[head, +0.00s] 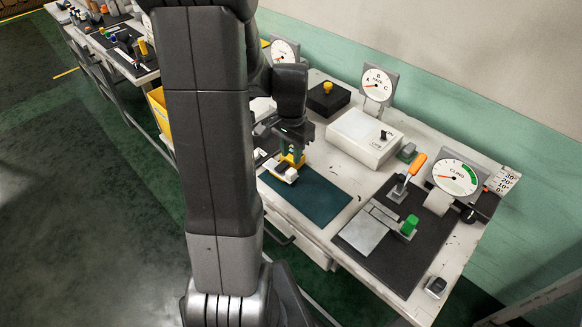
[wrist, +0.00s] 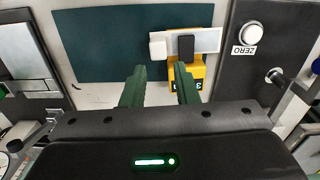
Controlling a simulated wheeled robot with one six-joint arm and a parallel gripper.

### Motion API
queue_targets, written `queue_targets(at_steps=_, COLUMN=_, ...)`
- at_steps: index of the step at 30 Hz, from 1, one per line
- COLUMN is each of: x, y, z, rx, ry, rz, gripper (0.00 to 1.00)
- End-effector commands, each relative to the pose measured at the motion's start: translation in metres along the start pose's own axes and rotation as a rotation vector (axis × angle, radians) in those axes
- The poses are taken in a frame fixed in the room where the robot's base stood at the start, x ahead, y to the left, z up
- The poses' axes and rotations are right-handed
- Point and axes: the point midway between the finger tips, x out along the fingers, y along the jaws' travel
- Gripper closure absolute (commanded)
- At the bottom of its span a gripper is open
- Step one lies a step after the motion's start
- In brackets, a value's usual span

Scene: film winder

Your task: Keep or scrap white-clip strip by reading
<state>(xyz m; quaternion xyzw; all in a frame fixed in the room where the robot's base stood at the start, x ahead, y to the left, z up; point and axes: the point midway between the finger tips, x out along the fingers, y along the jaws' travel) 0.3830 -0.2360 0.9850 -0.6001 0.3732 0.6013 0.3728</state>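A pale strip (wrist: 208,40) lies at the edge of the teal mat in the wrist view. A white clip (wrist: 158,50) and a black block (wrist: 186,45) sit on it. A yellow piece (wrist: 192,80) with a partly hidden number label adjoins the strip. In the head view the pale strip (head: 283,172) and yellow piece (head: 292,159) show at the mat's left corner, under my gripper (head: 291,146). In the wrist view my gripper (wrist: 159,72) is open, with nothing seen between the fingertips. Its right finger overlaps the yellow piece; contact cannot be told.
The teal mat (head: 312,199) is otherwise clear. A dark panel with a clamp dial (head: 455,177), orange-handled lever (head: 411,170) and green knob (head: 409,225) lies right. A white switch box (head: 362,138) and an A-B-C dial (head: 377,84) stand behind. A ZERO button (wrist: 254,33) is near the gripper.

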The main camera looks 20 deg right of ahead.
Motion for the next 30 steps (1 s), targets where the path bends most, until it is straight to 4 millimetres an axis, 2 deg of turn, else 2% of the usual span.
queue_targets(at_steps=6, x=0.039, y=0.001, z=0.001, rx=0.000, ry=-0.004, rz=0.003, gripper=0.73)
queue_targets(at_steps=12, x=0.061, y=0.000, z=0.000, rx=0.000, ry=-0.002, rz=0.001, gripper=0.73)
queue_targets(at_steps=18, x=0.069, y=0.000, z=0.000, rx=0.000, ry=0.000, rz=0.000, gripper=0.73)
queue_targets(at_steps=25, x=0.070, y=0.000, z=0.000, rx=0.000, ry=0.000, rz=0.000, gripper=0.73)
queue_targets(at_steps=26, x=0.070, y=0.000, z=0.000, rx=0.000, ry=0.000, rz=0.000, gripper=0.75)
queue_targets(at_steps=30, x=0.070, y=0.000, z=0.000, rx=0.000, ry=0.000, rz=0.000, gripper=1.00)
